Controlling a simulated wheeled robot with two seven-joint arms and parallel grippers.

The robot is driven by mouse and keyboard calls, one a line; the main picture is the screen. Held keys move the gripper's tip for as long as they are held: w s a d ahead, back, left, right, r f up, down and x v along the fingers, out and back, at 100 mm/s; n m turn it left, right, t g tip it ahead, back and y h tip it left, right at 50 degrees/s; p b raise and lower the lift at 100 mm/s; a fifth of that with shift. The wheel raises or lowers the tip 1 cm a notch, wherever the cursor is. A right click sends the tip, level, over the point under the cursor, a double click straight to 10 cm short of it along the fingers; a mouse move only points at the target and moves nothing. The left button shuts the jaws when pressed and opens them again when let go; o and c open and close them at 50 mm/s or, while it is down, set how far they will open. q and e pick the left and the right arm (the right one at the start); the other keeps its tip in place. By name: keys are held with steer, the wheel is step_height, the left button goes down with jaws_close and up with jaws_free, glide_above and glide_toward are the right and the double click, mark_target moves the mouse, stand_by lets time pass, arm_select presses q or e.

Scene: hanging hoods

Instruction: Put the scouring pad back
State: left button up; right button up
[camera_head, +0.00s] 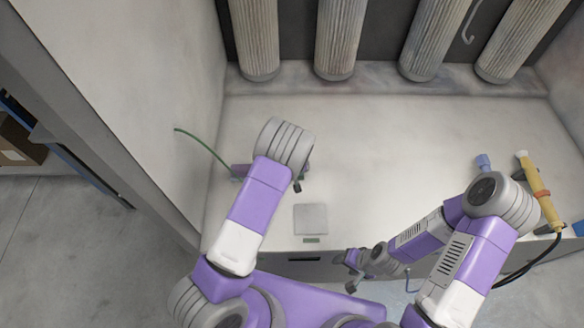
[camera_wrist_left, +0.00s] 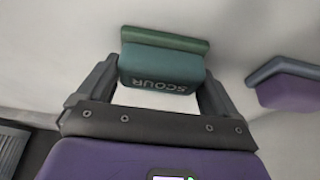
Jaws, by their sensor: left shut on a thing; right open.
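The scouring pad (camera_wrist_left: 160,68) is a green block with the word SCOUR on it in the left wrist view. It lies between the two fingers of my left gripper (camera_wrist_left: 157,76), which is shut on it. In the head view my left wrist covers most of that gripper, and I cannot make out the pad there. My right gripper (camera_head: 360,270) is open and empty at the front edge.
The worktop (camera_head: 400,140) is clear in the middle. Several ribbed columns (camera_head: 340,40) hang at the back. A yellow tool (camera_head: 536,185) with a black cord and a small blue thing (camera_head: 483,162) are at the right. A thin green line (camera_head: 203,145) runs at the left wall.

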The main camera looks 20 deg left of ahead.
arm_select(q)
steer(key=shift+f, duration=0.15)
steer(key=o, duration=0.6)
steer(key=shift+r, duration=0.3)
steer(key=p+v, duration=0.1)
steer(key=v, duration=1.1)
steer(key=shift+s, duration=0.1)
